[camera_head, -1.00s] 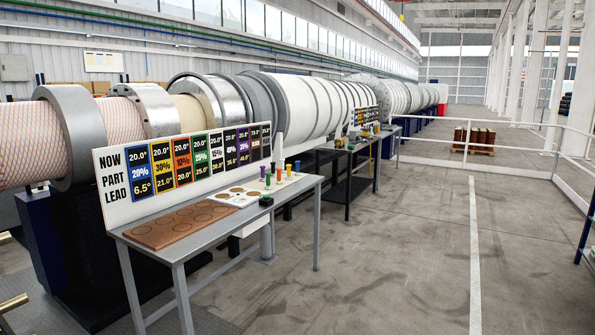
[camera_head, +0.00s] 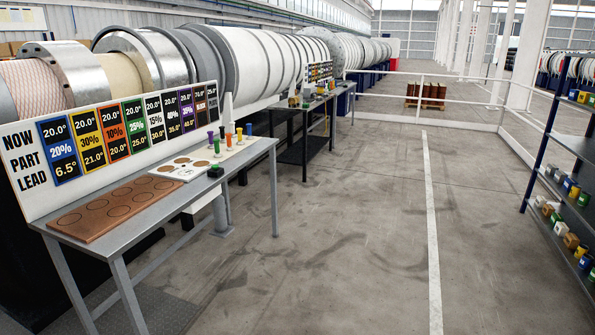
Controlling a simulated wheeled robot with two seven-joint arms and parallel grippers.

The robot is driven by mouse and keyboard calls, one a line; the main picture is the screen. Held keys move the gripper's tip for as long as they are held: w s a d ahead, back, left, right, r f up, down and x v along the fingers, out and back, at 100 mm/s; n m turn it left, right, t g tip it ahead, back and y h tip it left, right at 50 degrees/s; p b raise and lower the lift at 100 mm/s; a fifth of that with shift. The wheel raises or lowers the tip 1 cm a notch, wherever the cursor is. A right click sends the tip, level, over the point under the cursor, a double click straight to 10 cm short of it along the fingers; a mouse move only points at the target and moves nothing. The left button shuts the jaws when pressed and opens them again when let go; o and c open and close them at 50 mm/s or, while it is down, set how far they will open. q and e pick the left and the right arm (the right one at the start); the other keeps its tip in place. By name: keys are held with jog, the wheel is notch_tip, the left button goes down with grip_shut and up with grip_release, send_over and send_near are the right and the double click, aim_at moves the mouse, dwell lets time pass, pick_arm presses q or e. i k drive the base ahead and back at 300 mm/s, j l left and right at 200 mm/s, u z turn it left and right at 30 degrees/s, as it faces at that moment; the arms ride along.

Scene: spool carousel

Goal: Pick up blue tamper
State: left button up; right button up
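A small blue tamper (camera_head: 249,130) stands upright at the far right end of the grey workbench (camera_head: 252,155) at left. It is small in the picture. It stands beside an orange tamper (camera_head: 239,134) and a yellow one (camera_head: 229,140), in a group of several coloured tampers. A purple tamper (camera_head: 210,138) is at the left of this group. Neither of my grippers shows in the head view.
A brown board with circles (camera_head: 120,206) and a white card (camera_head: 180,167) lie on the workbench, with a dark green-topped item (camera_head: 216,171) near its front edge. A sign panel (camera_head: 22,167) stands behind. A stocked shelf (camera_head: 572,145) is at right. The floor between is clear.

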aim_at(249, 125)
jog(key=i+u, duration=0.3)
jog(key=i, duration=1.55)
